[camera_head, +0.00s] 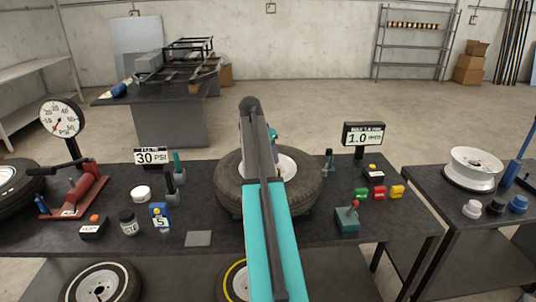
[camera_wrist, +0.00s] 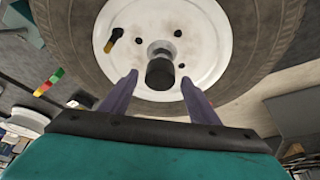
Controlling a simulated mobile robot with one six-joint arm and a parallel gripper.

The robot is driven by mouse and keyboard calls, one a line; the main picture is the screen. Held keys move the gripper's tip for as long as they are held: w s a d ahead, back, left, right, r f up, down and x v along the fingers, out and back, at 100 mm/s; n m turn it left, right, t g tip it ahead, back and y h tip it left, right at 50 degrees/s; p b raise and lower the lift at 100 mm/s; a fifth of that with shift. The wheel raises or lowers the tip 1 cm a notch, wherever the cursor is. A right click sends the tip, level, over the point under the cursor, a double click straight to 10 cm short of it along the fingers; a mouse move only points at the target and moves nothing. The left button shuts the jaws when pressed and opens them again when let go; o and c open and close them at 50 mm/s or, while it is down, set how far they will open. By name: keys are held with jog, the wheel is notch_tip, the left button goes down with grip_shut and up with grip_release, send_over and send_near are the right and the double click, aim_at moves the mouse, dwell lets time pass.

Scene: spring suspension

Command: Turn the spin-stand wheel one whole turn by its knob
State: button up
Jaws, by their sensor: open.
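The spin-stand wheel has a dark tyre (camera_head: 307,192) and a white rim, and stands mid-table in the head view, partly covered by my arm. In the wrist view its white rim (camera_wrist: 215,50) fills the top. A black cylinder (camera_wrist: 160,70) sticks out at the hub. A small black knob with an orange-yellow end (camera_wrist: 113,38) stands on the rim, up and left of the hub. My gripper (camera_wrist: 159,77) is open, its two purple fingers on either side of the hub cylinder in the picture. I cannot tell whether they touch anything. The knob is outside the fingers.
On the same table, a red tool (camera_head: 80,195), a 30 PSI sign (camera_head: 153,157) and small bottles lie left. A teal joystick box (camera_head: 347,218), coloured buttons (camera_head: 378,192) and a 1.0 display (camera_head: 363,134) lie right. A side table holds a bare white rim (camera_head: 473,168).

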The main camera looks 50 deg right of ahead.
jog(key=shift+a+r, duration=0.1)
jog(key=shift+r, duration=0.1)
jog(key=b+v, duration=0.3)
jog(key=v, duration=1)
jog(key=shift+r, duration=0.2)
